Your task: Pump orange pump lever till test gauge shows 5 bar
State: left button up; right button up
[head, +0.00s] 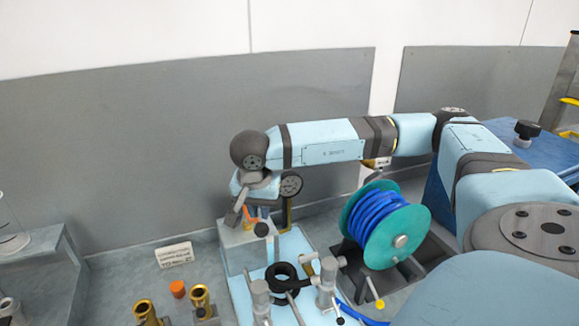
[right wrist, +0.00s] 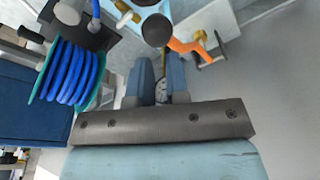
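The orange pump lever (head: 251,211) is on the pump unit at the middle, partly hidden by my right wrist. A black ball knob (head: 261,229) shows just below it. In the right wrist view the orange lever (right wrist: 190,45) runs right from beside the black knob (right wrist: 156,30). My right gripper (head: 240,213) is close to the lever. My left gripper is not in view.
A green reel with blue hose (head: 385,225) stands right of the pump, under my right arm. A black ring (head: 282,275) and metal fittings lie in front. Brass fittings (head: 200,298), an orange cap (head: 178,289) and a label card (head: 174,255) are at the left.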

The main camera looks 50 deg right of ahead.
aim_at(260, 227)
pick_arm(q)
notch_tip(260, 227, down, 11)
jog(key=b, duration=1.3)
pick_arm(e)
notch_tip(260, 227, down, 15)
notch_tip(260, 227, up, 8)
jog(key=p, duration=0.4)
jog(key=shift+s+a+f, duration=0.1)
jog(key=shift+a+f, duration=0.05)
notch_tip(260, 227, up, 7)
jog(key=p, duration=0.3)
jog(key=shift+r+p, duration=0.2)
jog(key=shift+p, duration=0.2)
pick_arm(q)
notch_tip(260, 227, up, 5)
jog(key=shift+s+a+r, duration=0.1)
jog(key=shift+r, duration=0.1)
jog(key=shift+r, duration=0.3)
pick_arm(e)
jog(key=shift+w, duration=0.2)
jog(key=shift+f, duration=0.1)
